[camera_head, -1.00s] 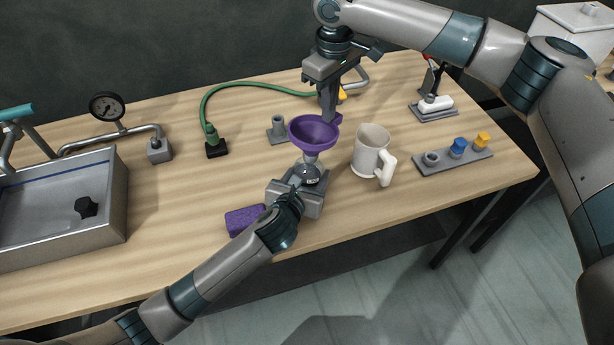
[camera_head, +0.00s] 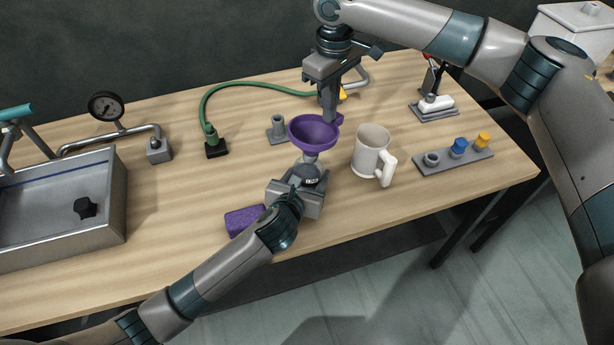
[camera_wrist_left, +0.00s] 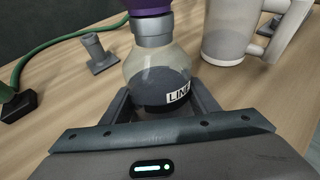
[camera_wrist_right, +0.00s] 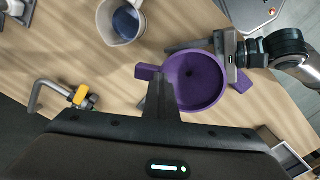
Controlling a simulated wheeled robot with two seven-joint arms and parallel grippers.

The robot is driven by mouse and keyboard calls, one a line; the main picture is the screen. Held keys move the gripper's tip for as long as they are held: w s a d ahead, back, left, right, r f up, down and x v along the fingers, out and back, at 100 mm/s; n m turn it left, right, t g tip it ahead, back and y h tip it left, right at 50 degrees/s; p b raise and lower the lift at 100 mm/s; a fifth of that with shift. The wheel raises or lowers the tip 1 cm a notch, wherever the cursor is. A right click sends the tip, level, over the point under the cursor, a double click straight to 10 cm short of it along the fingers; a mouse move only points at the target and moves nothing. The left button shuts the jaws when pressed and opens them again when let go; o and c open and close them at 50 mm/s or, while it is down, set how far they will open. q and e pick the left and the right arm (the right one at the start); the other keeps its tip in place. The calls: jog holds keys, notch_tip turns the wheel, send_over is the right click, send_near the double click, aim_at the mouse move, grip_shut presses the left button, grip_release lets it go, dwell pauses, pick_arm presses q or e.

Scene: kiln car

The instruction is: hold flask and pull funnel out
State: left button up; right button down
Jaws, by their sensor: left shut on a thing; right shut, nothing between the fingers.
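The purple funnel (camera_head: 313,131) sits in the mouth of a small clear flask (camera_head: 310,172) with dark contents and a LINE label. My left gripper (camera_head: 298,190) is shut on the flask. In the left wrist view its fingers (camera_wrist_left: 162,108) flank the flask's body (camera_wrist_left: 158,70), with the funnel's purple underside (camera_wrist_left: 148,6) at the neck. My right gripper (camera_head: 328,118) is shut and empty behind the funnel, pointing down. In the right wrist view its fingertips (camera_wrist_right: 160,82) are beside the funnel's left tab (camera_wrist_right: 146,72); contact cannot be told.
A white mug (camera_head: 370,152) stands close to the right of the flask. A purple sponge (camera_head: 244,221) lies at the front left. A grey stand (camera_head: 278,130), a green hose (camera_head: 205,105) and a rack with caps (camera_head: 452,160) are around. A sink (camera_head: 115,215) is at left.

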jog(key=shift+w+d+r, duration=0.1)
jog(key=shift+w, duration=0.05)
dwell(0.8)
jog(key=c, duration=2)
grip_release()
jog(key=shift+c, duration=0.2)
jog(key=shift+r, duration=0.1)
jog(key=shift+w+r, duration=0.15)
jog(key=shift+r, duration=0.45)
notch_tip(320, 180, up, 11)
jog(key=shift+f, duration=0.15)
